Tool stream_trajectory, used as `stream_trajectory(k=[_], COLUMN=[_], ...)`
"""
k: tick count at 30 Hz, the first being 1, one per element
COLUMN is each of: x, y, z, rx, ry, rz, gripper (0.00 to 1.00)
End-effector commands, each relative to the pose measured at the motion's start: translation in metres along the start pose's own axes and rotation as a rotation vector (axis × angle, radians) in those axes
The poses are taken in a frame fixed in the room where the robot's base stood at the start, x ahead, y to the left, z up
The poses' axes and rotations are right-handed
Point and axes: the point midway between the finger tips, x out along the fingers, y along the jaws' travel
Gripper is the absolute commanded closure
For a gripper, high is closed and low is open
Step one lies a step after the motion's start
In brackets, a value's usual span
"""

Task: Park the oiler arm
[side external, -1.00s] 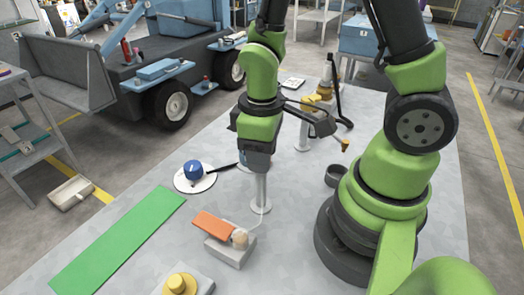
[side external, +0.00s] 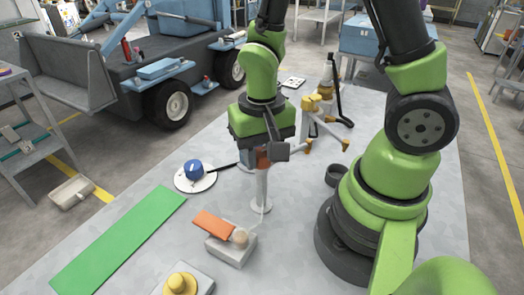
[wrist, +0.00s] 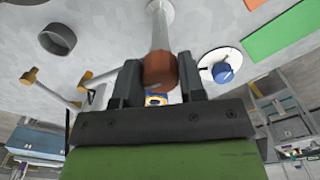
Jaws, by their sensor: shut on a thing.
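In the side external view my gripper (side external: 270,146) is over a slim white post (side external: 262,188) near the middle of the bench. An orange-brown knob (side external: 262,158) shows between its fingers at the post's top. In the wrist view my gripper (wrist: 158,85) is shut on this knob (wrist: 160,70), with the post (wrist: 160,30) running away behind it to a round foot. I cannot tell whether the knob belongs to the oiler arm. A yellow-topped stand (side external: 312,104) with pale arms and orange-yellow tips stands behind, to the right.
A blue knob on a white disc (side external: 194,176), with a black lever, lies left of the post. An orange-flapped block (side external: 230,247), a yellow-topped block (side external: 181,284) and a green strip (side external: 120,240) lie in front. A dark cup (side external: 337,175) stands to the right.

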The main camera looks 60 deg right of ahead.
Motion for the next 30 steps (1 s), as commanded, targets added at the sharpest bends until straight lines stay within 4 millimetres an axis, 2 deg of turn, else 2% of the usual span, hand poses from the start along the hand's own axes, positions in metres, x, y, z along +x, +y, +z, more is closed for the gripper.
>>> stream_trajectory(k=[15,30], x=[-0.0008,-0.0008], y=[-0.001,-0.0012], z=[-0.0005,-0.0007], rx=[0.421,0.568], ry=[0.001,0.001], rz=[-0.002,-0.002], gripper=[1.0,1.0])
